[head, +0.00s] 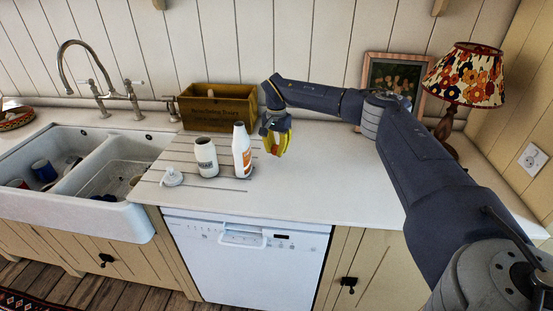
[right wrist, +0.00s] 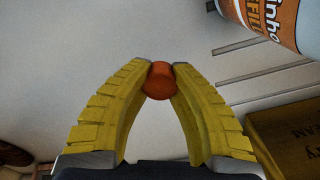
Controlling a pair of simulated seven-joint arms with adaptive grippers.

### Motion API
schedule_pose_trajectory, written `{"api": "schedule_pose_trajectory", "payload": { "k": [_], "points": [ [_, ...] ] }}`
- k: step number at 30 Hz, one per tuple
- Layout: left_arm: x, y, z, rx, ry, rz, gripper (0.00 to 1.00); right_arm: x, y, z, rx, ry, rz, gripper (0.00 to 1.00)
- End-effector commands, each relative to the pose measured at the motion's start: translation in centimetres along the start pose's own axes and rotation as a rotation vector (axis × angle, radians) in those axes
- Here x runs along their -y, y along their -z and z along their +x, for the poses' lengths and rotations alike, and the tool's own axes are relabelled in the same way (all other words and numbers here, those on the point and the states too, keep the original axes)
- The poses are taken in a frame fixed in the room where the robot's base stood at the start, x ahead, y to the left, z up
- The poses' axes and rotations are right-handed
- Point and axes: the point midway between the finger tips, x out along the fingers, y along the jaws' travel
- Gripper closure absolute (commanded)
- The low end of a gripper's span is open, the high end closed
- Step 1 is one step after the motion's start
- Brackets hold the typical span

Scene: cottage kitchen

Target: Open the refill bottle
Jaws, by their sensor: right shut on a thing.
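The white refill bottle (head: 243,158) with an orange label stands upright on the counter; part of its label shows at the upper right of the right wrist view (right wrist: 272,20). My right gripper (head: 275,149) is just right of the bottle, apart from it. In the right wrist view its yellow fingers (right wrist: 159,75) are shut on a small orange cap (right wrist: 158,86), clear of the bottle. The bottle's top is too small to see in detail. My left gripper is not in view.
An open-topped dispenser jar (head: 206,160) stands left of the bottle, with a white pump head (head: 172,177) lying nearby. A wooden box (head: 217,108) is behind. The sink (head: 62,202) is left, a lamp (head: 466,78) right. The counter's front right is clear.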

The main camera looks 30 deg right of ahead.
Motion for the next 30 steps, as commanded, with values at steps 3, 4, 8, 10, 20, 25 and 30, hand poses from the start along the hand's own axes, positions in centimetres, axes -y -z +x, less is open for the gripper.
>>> {"api": "schedule_pose_trajectory", "payload": {
  "k": [3, 4, 8, 10, 20, 25, 30],
  "points": [
    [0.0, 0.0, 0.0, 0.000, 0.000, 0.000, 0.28, -0.1, 0.0, 0.8, 0.001, -0.003, 0.000, 1.00],
    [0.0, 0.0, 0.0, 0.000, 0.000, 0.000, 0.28, -0.1, -0.1, 1.1, 0.001, -0.003, 0.000, 1.00],
    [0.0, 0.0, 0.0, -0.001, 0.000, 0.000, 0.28, -0.1, 0.0, 2.6, 0.001, -0.003, 0.001, 1.00],
    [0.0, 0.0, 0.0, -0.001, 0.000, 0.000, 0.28, -0.1, 0.0, 3.5, 0.001, -0.003, 0.001, 1.00],
    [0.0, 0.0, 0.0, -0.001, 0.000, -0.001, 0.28, -0.1, 0.0, 4.3, 0.000, -0.001, 0.001, 1.00],
    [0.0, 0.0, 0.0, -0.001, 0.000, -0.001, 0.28, -0.1, 0.0, 4.5, 0.000, -0.001, 0.000, 1.00],
    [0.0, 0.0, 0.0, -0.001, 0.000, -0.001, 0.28, -0.1, 0.0, 4.5, 0.000, -0.001, 0.000, 0.62]
  ]
}}
